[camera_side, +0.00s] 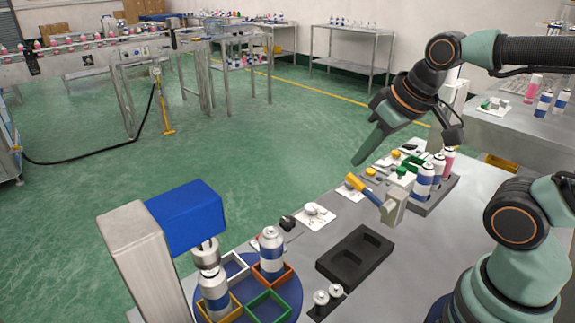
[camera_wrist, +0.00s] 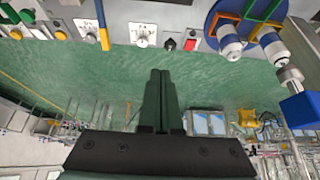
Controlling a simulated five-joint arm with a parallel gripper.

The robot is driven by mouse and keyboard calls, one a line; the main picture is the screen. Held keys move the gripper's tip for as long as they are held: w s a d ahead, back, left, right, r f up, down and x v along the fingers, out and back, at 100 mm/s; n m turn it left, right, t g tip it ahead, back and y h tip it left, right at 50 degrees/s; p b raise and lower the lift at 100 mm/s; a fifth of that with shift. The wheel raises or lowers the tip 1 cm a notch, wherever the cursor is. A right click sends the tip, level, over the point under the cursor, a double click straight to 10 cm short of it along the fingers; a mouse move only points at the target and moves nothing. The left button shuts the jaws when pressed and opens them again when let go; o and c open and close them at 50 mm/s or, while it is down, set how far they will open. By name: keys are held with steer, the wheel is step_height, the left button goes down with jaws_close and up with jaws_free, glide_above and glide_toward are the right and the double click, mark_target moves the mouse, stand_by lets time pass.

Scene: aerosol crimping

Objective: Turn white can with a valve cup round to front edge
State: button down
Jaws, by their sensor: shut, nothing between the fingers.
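A blue round turntable (camera_side: 242,311) carries coloured square nests. One white can with a blue band (camera_side: 271,255) stands upright in the orange nest (camera_side: 286,275). Another white can with a blue band (camera_side: 214,292) stands in the yellow nest (camera_side: 234,313), under the crimping head (camera_side: 208,254). The green nest (camera_side: 270,305) and white nest (camera_side: 233,268) are empty. I cannot make out which can has a valve cup. The turntable (camera_wrist: 213,8) also shows at the wrist view's upper right. My gripper (camera_side: 359,160) is shut and empty, raised beyond the table's far edge, well away from the turntable; its fingers (camera_wrist: 160,73) point up in the wrist view.
The crimper's grey column (camera_side: 140,255) and blue block (camera_side: 187,214) stand left of the turntable. A black tray (camera_side: 355,258) lies mid-table. A yellow-handled lever (camera_side: 363,188) rises near my gripper. Cans stand in a rack (camera_side: 434,198) at right. Small parts lie along the far edge.

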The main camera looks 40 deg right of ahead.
steer(key=c, duration=0.9)
jaws_free()
steer(key=shift+w, duration=0.1)
steer(key=o, duration=0.5)
steer(key=shift+w+n, duration=0.25)
steer(key=shift+n, duration=0.05)
steer(key=shift+o, duration=0.3)
steer(key=w+a+f+n+g, duration=0.1)
steer(key=w+n+g, duration=0.1)
steer(key=w+n, duration=0.5)
steer(key=shift+w+a+f+g, duration=0.25)
steer(key=shift+f+g, duration=0.05)
steer(key=shift+g, duration=0.1)
steer(key=n+g, duration=0.3)
steer(key=n, duration=0.4)
glide_above(288, 221)
step_height(288, 221, down, 8)
steer(key=f+n, duration=0.1)
step_height(288, 221, down, 12)
steer(key=shift+w+r, duration=0.1)
jaws_close()
